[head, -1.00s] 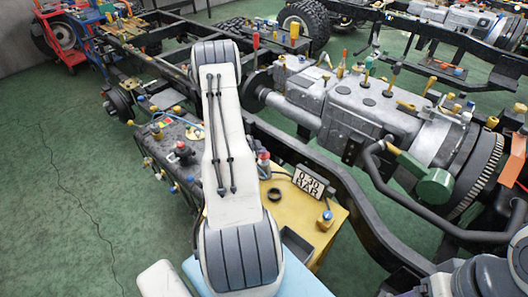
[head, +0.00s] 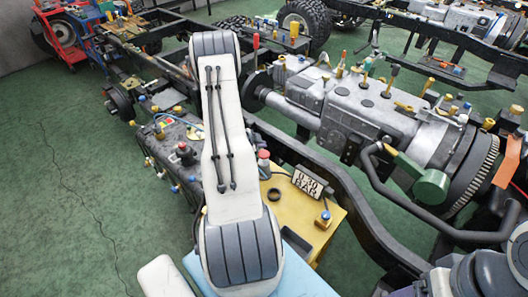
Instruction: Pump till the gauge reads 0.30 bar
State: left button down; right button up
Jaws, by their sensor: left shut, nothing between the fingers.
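A black-and-white sign reading 0.30 BAR (head: 309,184) stands on the yellow table (head: 336,222). A small red-topped item (head: 263,160) stands beside my arm at the table's back edge; its lower part is partly covered. I cannot pick out the pump or read a gauge needle. My left arm's white links with grey bands run up the middle of the head view and cover much of the table. My left gripper is mostly hidden behind these links, shut and empty. My right gripper does not show.
The table holds a black ring (head: 274,194), a grey tray (head: 296,242) and a blue-capped yellow block (head: 324,220). A grey unit with coloured knobs (head: 182,150) lies left of my arm. A large grey engine (head: 365,110) and dark frame rails stand right. Green floor is free at left.

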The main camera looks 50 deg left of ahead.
aim_at(261, 155)
pick_arm(q)
notch_tip(261, 155, up, 3)
jog(key=shift+r+p, duration=0.15)
jog(key=shift+p, duration=0.75)
